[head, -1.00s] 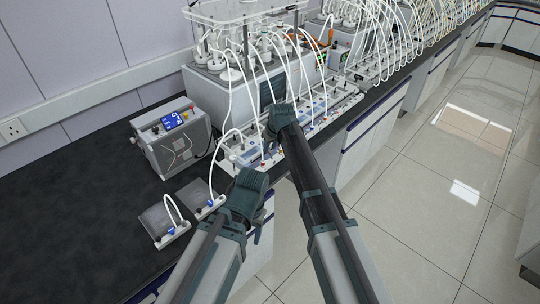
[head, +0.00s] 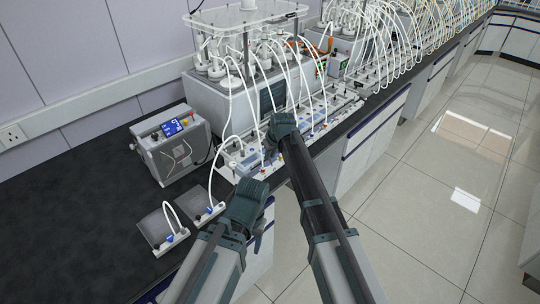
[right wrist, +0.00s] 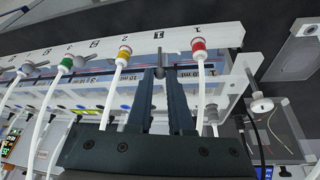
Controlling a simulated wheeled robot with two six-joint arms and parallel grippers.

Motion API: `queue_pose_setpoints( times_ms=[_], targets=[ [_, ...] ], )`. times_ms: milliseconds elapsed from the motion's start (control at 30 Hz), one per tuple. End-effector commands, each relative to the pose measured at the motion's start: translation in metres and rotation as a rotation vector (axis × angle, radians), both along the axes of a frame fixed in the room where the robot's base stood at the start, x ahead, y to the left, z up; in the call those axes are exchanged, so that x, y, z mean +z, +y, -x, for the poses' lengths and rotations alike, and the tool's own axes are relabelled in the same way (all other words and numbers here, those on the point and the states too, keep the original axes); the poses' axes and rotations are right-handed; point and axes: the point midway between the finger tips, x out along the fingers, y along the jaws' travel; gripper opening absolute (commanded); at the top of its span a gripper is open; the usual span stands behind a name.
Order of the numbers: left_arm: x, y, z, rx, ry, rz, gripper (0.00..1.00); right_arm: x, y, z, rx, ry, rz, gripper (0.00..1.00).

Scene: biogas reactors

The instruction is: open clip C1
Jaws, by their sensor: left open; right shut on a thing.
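My right gripper (head: 276,140) is over the near end of the white tube rail on the bench. In the right wrist view my right gripper (right wrist: 160,74) is shut on a small grey metal pin-like part (right wrist: 159,56), which stands up between its fingertips. This part is between the red-collared tube fitting (right wrist: 198,46) and the yellow-collared one (right wrist: 124,53). I cannot read a C1 label, so I cannot tell for sure that it is clip C1. My left gripper (head: 246,194) is open and empty beside the bench's front edge; its fingertips are partly hidden.
White tubes arch from the rail (right wrist: 225,36) to the grey reactor unit (head: 228,106). A grey box with a blue display (head: 178,145) stands to the left. Two small tube plates (head: 156,227) lie near the front edge. The black bench top at left is clear.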

Motion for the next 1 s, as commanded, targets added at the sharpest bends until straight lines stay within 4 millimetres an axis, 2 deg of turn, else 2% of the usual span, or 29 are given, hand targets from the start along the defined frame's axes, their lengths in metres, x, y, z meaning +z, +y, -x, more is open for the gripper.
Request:
queue_pose_setpoints(
  times_ms=[367, 1000],
  targets=[
    [-0.035, 0.0, 0.0, 0.0, 0.0, 0.0, 0.59, -0.009, -0.013, 0.016, -0.003, -0.174, -0.174, 0.0],
    [-0.142, 0.0, 0.0, 0.0, 0.0, 0.0, 0.59, -0.023, -0.032, 0.034, 0.001, -0.559, -0.559, 0.0]
  ],
)
